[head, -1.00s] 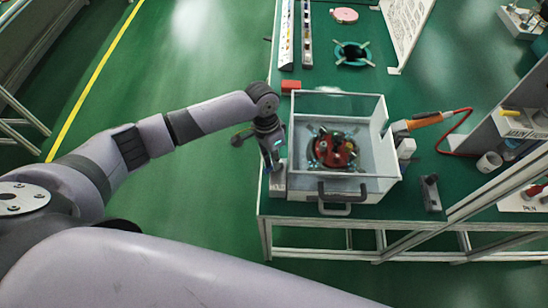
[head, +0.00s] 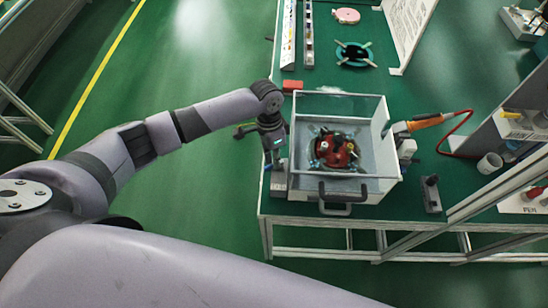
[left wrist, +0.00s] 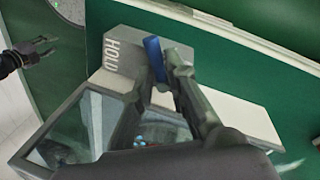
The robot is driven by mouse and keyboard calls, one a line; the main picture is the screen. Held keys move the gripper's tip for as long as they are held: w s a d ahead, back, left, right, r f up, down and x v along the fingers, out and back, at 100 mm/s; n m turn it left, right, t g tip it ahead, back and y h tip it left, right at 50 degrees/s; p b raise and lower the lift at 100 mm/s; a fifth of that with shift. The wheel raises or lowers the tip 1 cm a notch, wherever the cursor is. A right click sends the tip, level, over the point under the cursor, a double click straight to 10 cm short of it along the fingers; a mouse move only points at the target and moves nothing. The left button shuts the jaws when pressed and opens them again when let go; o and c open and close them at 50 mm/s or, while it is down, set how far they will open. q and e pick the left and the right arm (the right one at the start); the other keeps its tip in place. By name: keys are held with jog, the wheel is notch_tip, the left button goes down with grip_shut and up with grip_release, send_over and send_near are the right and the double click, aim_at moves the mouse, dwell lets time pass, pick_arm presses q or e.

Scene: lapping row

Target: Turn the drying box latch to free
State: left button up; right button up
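The drying box (head: 358,186) is a clear-walled box with a dark front handle, on the green bench. Its latch is a grey block (head: 279,184) at the box's left side. My left gripper (head: 277,166) points down over the block. A dark gripper, seemingly my right one (left wrist: 42,48), shows at the left with fingers apart.
A red part on a teal fixture (head: 335,152) sits inside the box. Open floor lies left of the bench.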

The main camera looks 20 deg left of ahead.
pick_arm(q)
jog(key=shift+o, duration=0.4)
notch_tip(320, 180, up, 12)
jog(key=w+a, duration=0.1)
jog(key=shift+w+a+f, duration=0.15)
jog(key=shift+w+a, duration=0.15)
dwell(0.4)
